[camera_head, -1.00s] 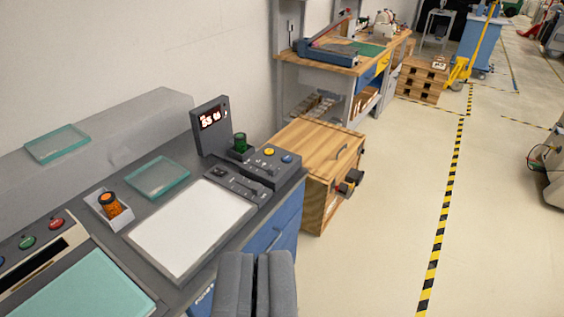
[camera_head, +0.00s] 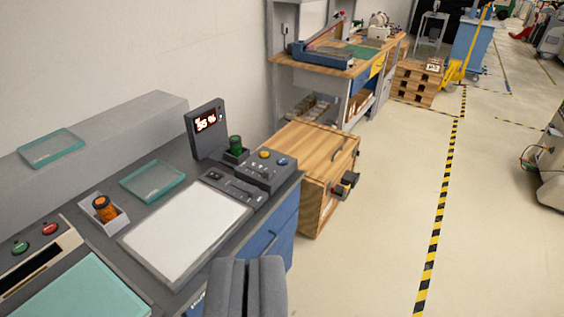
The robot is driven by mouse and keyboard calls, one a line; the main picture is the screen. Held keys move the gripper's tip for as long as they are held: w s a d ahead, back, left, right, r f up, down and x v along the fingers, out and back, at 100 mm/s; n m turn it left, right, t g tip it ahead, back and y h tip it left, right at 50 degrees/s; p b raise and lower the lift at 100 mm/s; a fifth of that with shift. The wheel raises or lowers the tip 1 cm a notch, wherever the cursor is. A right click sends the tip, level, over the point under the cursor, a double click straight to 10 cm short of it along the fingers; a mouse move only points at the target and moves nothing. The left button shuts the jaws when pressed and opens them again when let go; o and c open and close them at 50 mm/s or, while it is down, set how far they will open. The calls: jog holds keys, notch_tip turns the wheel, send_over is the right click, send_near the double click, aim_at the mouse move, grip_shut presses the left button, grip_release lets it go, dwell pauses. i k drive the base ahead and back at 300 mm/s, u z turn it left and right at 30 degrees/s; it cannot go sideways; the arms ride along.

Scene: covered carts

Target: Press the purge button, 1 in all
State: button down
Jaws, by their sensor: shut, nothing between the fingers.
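My gripper (camera_head: 247,264) is at the bottom of the view, its two grey fingers together and empty. It is in front of the bench's near edge, apart from every button. A dark control box (camera_head: 268,170) on the bench has a yellow button (camera_head: 265,154) and a blue button (camera_head: 282,162). At the far left, a machine panel has a red button (camera_head: 50,229) and a green button (camera_head: 20,248). I cannot read a label that tells which one is the purge button.
A lit display (camera_head: 206,123), a green cylinder (camera_head: 236,143), a white plate (camera_head: 188,236), a glass tray (camera_head: 153,181) and an orange jar (camera_head: 104,208) stand on the bench. A wooden cabinet (camera_head: 318,150) stands beyond it.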

aim_at(281, 161)
jog(key=z, duration=0.4)
jog(key=i, duration=1.3)
jog(key=u, duration=0.4)
jog(key=i, duration=0.55)
jog(key=u, duration=0.55)
